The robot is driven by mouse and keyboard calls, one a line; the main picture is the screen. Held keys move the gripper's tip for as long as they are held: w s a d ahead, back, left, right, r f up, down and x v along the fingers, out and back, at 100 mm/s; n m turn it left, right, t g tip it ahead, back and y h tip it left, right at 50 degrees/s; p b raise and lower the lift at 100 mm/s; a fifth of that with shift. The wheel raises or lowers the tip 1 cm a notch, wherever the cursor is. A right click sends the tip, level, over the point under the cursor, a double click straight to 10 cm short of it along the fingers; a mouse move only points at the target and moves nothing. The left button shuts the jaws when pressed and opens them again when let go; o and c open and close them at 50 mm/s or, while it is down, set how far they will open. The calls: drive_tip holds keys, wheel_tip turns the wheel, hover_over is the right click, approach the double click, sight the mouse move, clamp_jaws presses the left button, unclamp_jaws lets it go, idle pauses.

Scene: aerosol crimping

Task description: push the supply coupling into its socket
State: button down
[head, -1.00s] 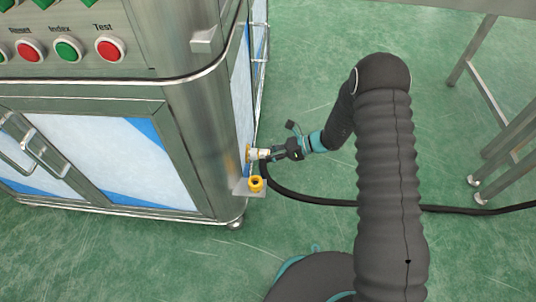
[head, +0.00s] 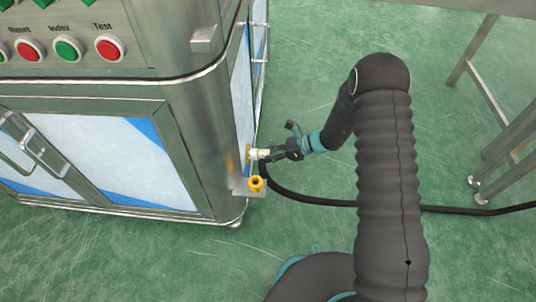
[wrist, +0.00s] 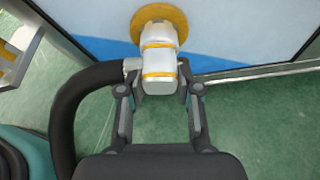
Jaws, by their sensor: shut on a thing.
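The supply coupling (wrist: 159,72) is a silver-white fitting with yellow bands, with a black hose (wrist: 68,120) joined to its side. My gripper (wrist: 158,92) is shut on the coupling in the wrist view, one finger on each side. The coupling's front meets the round brass socket (wrist: 160,20) on the machine's side panel. How deep it sits cannot be told. In the head view the coupling (head: 263,154) is small, between my gripper (head: 276,154) and the brass socket (head: 248,153).
A yellow ring-shaped fitting (head: 256,184) sits on a small metal bracket just below the socket. The black hose (head: 310,199) runs right across the green floor. The steel machine cabinet (head: 190,140) stands left; a metal table frame (head: 490,90) stands right.

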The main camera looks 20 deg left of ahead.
drive_tip(key=c, duration=0.7)
unclamp_jaws()
drive_tip(key=v, duration=1.2)
